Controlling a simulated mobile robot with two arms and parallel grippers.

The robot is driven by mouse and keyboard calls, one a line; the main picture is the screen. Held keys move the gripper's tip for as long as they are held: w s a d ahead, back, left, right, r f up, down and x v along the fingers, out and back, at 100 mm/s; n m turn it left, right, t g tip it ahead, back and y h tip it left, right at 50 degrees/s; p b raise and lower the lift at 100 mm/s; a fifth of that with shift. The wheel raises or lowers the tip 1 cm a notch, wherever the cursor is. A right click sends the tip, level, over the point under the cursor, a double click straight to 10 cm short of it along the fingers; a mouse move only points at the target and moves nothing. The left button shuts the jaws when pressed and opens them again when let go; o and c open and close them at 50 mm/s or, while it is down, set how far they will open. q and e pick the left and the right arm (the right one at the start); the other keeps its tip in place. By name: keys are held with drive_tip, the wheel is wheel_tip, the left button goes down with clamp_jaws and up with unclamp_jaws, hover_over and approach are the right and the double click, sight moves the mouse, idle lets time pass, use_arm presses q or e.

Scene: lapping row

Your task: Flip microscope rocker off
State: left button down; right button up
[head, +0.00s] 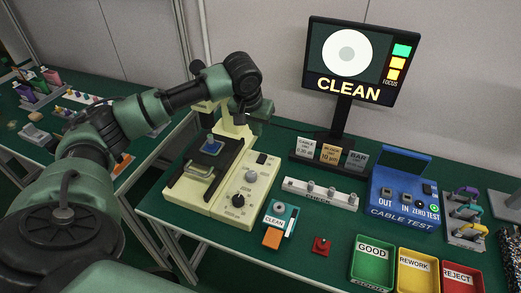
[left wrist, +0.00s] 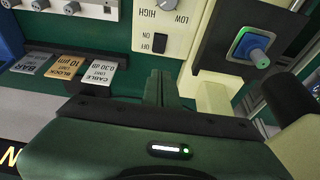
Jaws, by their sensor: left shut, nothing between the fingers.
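The microscope (head: 228,190) is cream, with a dark stage, and stands on the green bench in the head view. Its small black rocker (head: 262,158) is at the back of the control panel. In the left wrist view the rocker (left wrist: 160,42) sits beside the ON and OFF labels; which side is pressed I cannot tell. My left gripper (head: 258,108) is over the back of the microscope, its tips hard to make out. In the left wrist view its fingers (left wrist: 160,86) are together and empty, apart from the rocker in the picture. My right gripper is not in view.
A blue-green specimen (head: 211,146) lies on the stage. The monitor (head: 350,62) reads CLEAN, with label blocks (head: 331,153) before it. A blue cable tester (head: 403,197) and green, yellow and red bins (head: 371,262) stand to the right.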

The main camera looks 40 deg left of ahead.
use_arm(q)
drive_tip(key=p, duration=0.1)
approach(260, 158)
drive_tip(key=w+f, duration=0.2)
drive_tip(key=f, duration=0.1)
drive_tip(key=w+f, duration=0.1)
drive_tip(key=shift+w+a+f, duration=0.3)
drive_tip(key=shift+f, duration=0.6)
drive_tip(key=shift+p, duration=0.3)
drive_tip(key=shift+w+f, duration=0.1)
drive_tip(key=shift+f, duration=0.1)
drive_tip(key=shift+s+d+p, duration=0.15)
drive_tip(key=shift+s+p, duration=0.65)
drive_tip(key=shift+p, duration=0.35)
